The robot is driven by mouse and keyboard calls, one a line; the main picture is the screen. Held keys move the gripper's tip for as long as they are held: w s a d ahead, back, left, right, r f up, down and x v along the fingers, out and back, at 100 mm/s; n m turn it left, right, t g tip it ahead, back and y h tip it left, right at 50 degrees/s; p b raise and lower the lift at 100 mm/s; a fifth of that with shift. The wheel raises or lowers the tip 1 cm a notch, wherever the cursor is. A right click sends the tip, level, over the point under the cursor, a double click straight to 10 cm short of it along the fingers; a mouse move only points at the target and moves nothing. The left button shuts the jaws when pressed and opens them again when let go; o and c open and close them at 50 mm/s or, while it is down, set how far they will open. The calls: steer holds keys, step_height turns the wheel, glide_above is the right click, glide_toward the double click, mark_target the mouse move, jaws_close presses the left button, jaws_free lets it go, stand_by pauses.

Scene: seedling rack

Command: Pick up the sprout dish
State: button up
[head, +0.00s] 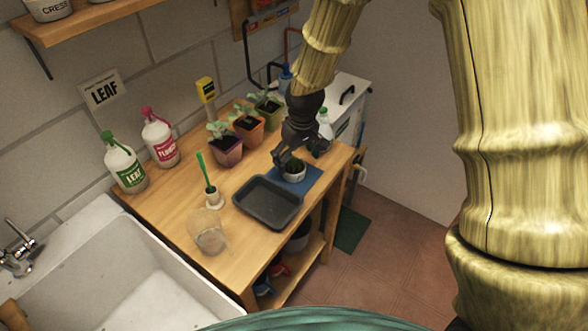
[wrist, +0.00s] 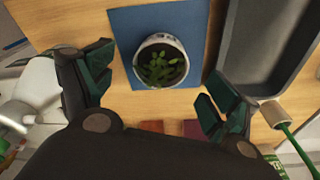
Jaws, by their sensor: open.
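The sprout dish (head: 294,171) is a small white round pot with dark soil and green sprouts. It stands upright on a blue mat (head: 314,180) near the bench's right end. In the wrist view the dish (wrist: 160,62) sits on the blue mat (wrist: 130,25), ahead of my fingers and between their lines. My gripper (head: 296,158) is just above and beside the dish in the head view. In the wrist view my gripper (wrist: 155,90) has its two fingers spread wide apart, with nothing held. I cannot tell whether a finger touches the dish.
A dark tray (head: 268,224) lies close beside the mat. Several potted seedlings, one in a purple pot (head: 227,153), stand behind. A green-handled brush (head: 207,178), a clear cup (head: 208,235) and two bottles (head: 159,140) stand leftward. A sink (head: 130,280) adjoins the bench.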

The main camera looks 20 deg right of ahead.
mark_target(294, 166)
steer(key=shift+w+a+f+p, duration=0.15)
steer(key=shift+f+p, duration=0.15)
steer(key=shift+f, duration=0.35)
steer(key=shift+w+d+f+p, duration=0.15)
steer(key=shift+f+p, duration=0.1)
steer(key=shift+f, duration=0.35)
steer(key=shift+w+a+f+p, duration=0.15)
steer(key=shift+f+p, duration=0.15)
steer(key=shift+f, duration=0.95)
steer(key=c, duration=1.2)
steer(key=shift+c, duration=0.4)
steer(key=shift+r, duration=0.15)
